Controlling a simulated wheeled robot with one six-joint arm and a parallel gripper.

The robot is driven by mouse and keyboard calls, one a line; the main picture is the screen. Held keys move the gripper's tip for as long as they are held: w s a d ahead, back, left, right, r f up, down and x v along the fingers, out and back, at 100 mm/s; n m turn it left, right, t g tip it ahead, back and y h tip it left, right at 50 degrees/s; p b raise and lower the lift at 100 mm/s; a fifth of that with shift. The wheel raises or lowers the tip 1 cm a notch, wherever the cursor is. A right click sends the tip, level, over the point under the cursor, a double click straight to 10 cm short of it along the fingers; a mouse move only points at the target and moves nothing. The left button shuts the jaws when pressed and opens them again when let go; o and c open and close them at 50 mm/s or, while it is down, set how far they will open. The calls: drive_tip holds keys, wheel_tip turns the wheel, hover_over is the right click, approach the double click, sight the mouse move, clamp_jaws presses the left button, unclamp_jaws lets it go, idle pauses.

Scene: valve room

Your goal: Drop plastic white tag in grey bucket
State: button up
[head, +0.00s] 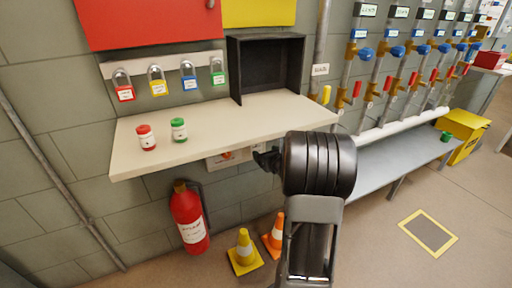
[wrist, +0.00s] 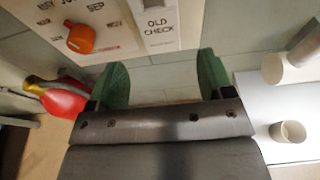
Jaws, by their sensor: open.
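A white piece printed "OLD CHECK" (wrist: 158,27) shows at the top of the wrist view, beside a white panel (wrist: 105,28) with an orange knob. It looks like a white tag, but I cannot tell how it is attached. In the head view the panel (head: 215,162) is under the shelf, partly hidden by my arm. My gripper (wrist: 163,80) is open, its green-padded fingers apart with nothing between them, just below the printed piece in the wrist view. In the head view my gripper (head: 266,160) is beside the panel, mostly hidden.
A fire extinguisher (head: 189,217), yellow cone (head: 244,250) and orange cone (head: 275,236) stand below. A bench (head: 400,160) is at right.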

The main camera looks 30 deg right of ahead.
sight(257, 146)
drive_tip(key=b+x, duration=0.1)
drive_tip(key=x, duration=0.5)
drive_tip(key=shift+w+f, duration=0.15)
drive_tip(key=shift+f, duration=0.05)
drive_tip(key=shift+b+x, duration=0.7)
drive_tip(key=shift+x, duration=0.6)
drive_tip(key=shift+w+r, duration=0.1)
drive_tip(key=c, duration=0.9)
drive_tip(key=shift+r, duration=0.35)
drive_tip(key=shift+r, duration=0.3)
